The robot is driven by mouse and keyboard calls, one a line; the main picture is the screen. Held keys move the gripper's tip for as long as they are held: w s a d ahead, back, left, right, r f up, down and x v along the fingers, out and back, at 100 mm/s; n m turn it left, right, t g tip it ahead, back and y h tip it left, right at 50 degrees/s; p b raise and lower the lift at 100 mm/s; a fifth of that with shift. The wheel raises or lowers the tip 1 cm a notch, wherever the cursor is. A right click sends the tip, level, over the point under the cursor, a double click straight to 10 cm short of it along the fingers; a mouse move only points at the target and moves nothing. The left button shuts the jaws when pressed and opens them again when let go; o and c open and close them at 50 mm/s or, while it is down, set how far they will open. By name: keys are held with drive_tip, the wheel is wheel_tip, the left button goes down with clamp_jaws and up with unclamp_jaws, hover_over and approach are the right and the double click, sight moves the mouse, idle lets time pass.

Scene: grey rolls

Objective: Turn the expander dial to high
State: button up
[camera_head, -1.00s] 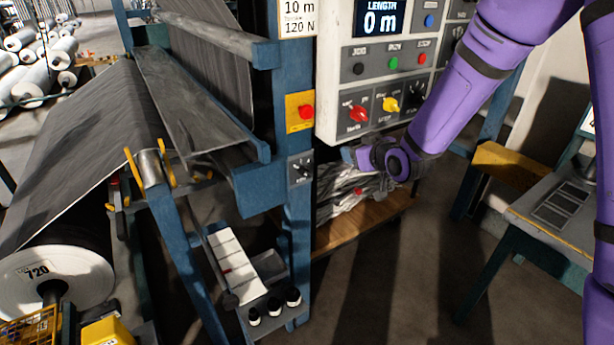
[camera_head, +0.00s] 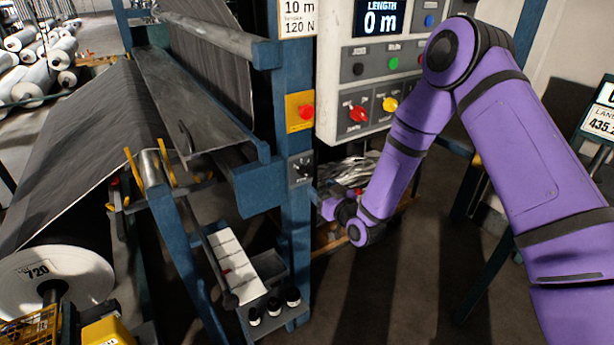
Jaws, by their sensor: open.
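A small dark dial (camera_head: 301,169) with a pale pointer sits on a grey plate on the blue post of the machine. It appears to be the expander dial; its markings are too small to read. My gripper (camera_head: 324,203) is just right of the post, a little below and right of the dial, and apart from it in the picture. The gripper is open with nothing seen between its fingers; its tips are small and partly hidden by my wrist.
A red button on a yellow plate (camera_head: 300,112) is above the dial. A control panel (camera_head: 350,80) with red and yellow knobs hangs to the right. A blue beam (camera_head: 258,190) juts out left of the post. A tray (camera_head: 270,265) sticks out below.

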sight(308, 176)
drive_tip(key=x, duration=0.8)
drive_tip(key=shift+w+a, duration=0.15)
drive_tip(key=shift+w, duration=0.05)
drive_tip(key=c, duration=0.9)
